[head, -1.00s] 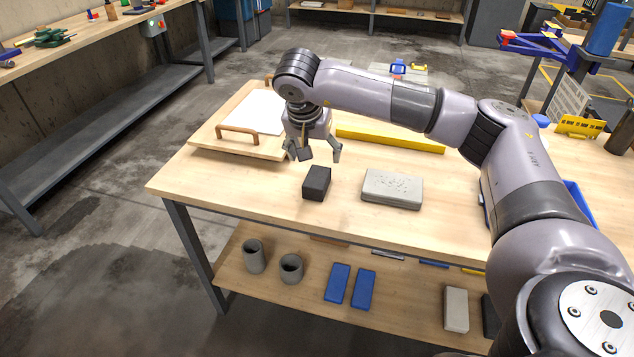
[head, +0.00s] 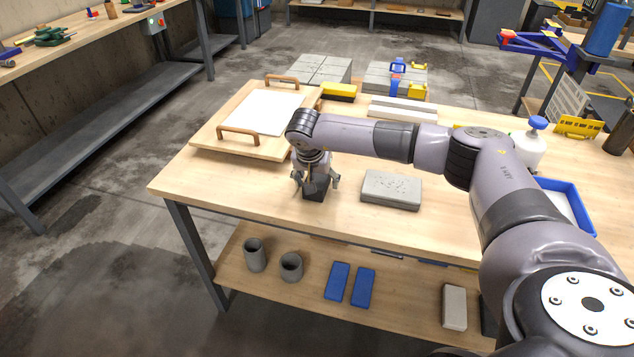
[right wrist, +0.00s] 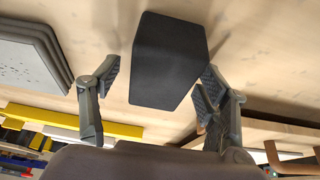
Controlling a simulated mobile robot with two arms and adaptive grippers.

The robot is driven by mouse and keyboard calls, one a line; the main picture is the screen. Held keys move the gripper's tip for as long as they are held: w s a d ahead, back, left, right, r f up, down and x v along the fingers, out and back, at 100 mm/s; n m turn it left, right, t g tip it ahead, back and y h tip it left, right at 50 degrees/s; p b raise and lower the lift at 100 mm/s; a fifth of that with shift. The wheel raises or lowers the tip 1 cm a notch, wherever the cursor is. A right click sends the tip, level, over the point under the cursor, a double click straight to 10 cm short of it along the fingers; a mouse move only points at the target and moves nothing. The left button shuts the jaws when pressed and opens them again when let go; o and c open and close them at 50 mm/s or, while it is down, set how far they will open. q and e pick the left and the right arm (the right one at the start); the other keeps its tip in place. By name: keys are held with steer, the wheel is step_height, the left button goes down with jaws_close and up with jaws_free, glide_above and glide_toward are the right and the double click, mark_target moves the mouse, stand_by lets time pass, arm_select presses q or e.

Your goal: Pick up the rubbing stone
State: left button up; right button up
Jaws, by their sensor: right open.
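The rubbing stone is a dark grey block (head: 315,190) on the near left part of the wooden table (head: 240,187). In the right wrist view the block (right wrist: 168,58) lies ahead of the fingers, partly between their tips. My right gripper (head: 316,184) is directly above the block in the head view and hides its upper part. In the right wrist view the gripper (right wrist: 158,85) is open, with one finger on each side of the block. I cannot tell whether either finger touches it. My left gripper is not in view.
A grey concrete slab (head: 391,189) lies just right of the block. A wooden tray with handles (head: 212,134) holds a white sheet behind left. A blue tray (head: 580,212) and a white bottle (head: 527,150) stand at the right. The table's front edge is close to the block.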

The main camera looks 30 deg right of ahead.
mark_target(317, 177)
steer(key=shift+c, duration=0.5)
steer(key=c, duration=1.5)
steer(key=shift+r, duration=0.15)
step_height(317, 177, up, 20)
steer(key=shift+f+b, duration=0.1)
steer(key=shift+b, duration=0.5)
